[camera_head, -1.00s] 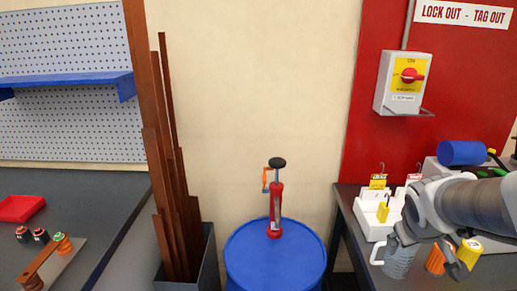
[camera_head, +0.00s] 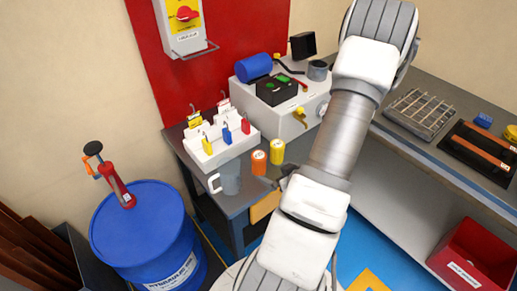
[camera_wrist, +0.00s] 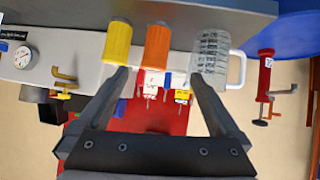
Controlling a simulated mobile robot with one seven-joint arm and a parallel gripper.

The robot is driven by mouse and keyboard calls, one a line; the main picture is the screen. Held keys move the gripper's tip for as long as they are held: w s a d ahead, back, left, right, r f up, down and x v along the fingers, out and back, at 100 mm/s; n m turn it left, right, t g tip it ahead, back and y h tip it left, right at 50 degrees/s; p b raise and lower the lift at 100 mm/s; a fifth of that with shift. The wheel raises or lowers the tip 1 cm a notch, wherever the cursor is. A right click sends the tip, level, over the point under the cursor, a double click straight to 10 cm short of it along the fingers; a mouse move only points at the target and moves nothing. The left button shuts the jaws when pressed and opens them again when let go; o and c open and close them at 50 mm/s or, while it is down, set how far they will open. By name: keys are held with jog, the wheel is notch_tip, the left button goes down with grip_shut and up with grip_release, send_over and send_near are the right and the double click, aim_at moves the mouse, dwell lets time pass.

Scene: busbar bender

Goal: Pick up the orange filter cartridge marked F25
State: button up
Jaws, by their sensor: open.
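The orange filter cartridge (camera_head: 258,163) stands upright on the front part of the small dark table, between a yellow cartridge (camera_head: 277,151) and a grey measuring jug (camera_head: 229,178). Its marking is too small to read. In the upside-down wrist view the orange cartridge (camera_wrist: 157,50) is in the middle, with the yellow cartridge (camera_wrist: 117,43) to its left and the jug (camera_wrist: 210,52) to its right. My gripper (camera_wrist: 160,78) is open and empty, its fingers spread to either side of the orange cartridge's line, apparently short of it. In the head view my gripper (camera_head: 283,183) is mostly hidden by my wrist.
A white rack (camera_head: 222,149) with coloured padlocks stands behind the jug. A grey box (camera_head: 292,119) with a blue cylinder (camera_head: 254,67) is at the back. A blue drum (camera_head: 143,222) with a red hand pump (camera_head: 119,187) stands left. A workbench (camera_head: 420,145) lies right.

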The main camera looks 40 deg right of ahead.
jog(key=r+m+t, duration=0.1)
jog(key=r, duration=0.1)
jog(key=b, duration=0.6)
send_near(255, 155)
notch_tip(255, 155, down, 2)
jog(key=b, duration=0.2)
jog(key=d+f+b, duration=0.1)
jog(key=b, duration=0.1)
jog(key=shift+w+d+m+h, duration=0.15)
jog(key=shift+w+m+h, duration=0.1)
jog(key=shift+m+h, duration=0.05)
jog(key=b, duration=0.2)
jog(key=w+b, duration=0.1)
jog(key=b, duration=0.2)
jog(key=shift+d+f, duration=0.1)
jog(key=shift+f, duration=0.2)
jog(key=x, duration=0.3)
jog(key=b+x, duration=0.1)
jog(key=x, duration=0.2)
jog(key=b+x, duration=0.1)
jog(key=x, duration=0.2)
jog(key=shift+w+d+r, duration=0.1)
jog(key=shift+w+r, duration=0.1)
jog(key=shift+w, duration=0.4)
jog(key=c, duration=1.6)
